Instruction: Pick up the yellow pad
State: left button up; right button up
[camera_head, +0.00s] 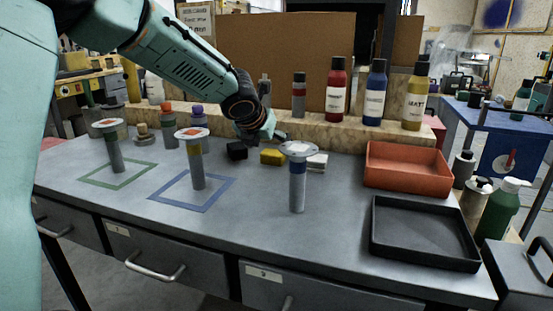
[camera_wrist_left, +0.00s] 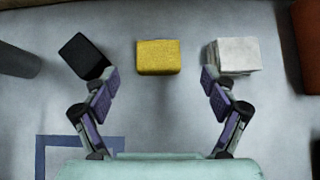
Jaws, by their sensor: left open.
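The yellow pad (camera_head: 272,157) lies on the grey workbench between a black block (camera_head: 237,151) and a white block (camera_head: 317,161). In the left wrist view the yellow pad (camera_wrist_left: 158,57) is ahead of my open left gripper (camera_wrist_left: 150,80), centred between its fingers and not touched. The black block (camera_wrist_left: 82,56) is beside the left fingertip and the white block (camera_wrist_left: 236,54) is beside the right fingertip. In the head view my left gripper (camera_head: 262,134) is over the back of the bench, near the pad. My right gripper is out of view.
Posts with round tops stand on the bench, one (camera_head: 297,185) just in front of the pad. Blue (camera_head: 192,207) and green (camera_head: 118,185) outlined squares are at left. A red tray (camera_head: 408,183) and a black tray (camera_head: 425,262) are at right. Bottles line a ledge behind.

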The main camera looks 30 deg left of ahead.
aim_at(274, 152)
pick_arm(q)
jog(key=x, duration=0.6)
jog(key=shift+w+a+f, duration=0.1)
jog(key=shift+w+a, duration=0.2)
jog(key=shift+s+d, duration=0.1)
jog(key=shift+d, duration=0.05)
jog(key=shift+c, duration=0.4)
jog(key=c, duration=1.3)
jog(key=shift+o, duration=0.2)
notch_tip(274, 152, up, 18)
jog(key=p, duration=1.2)
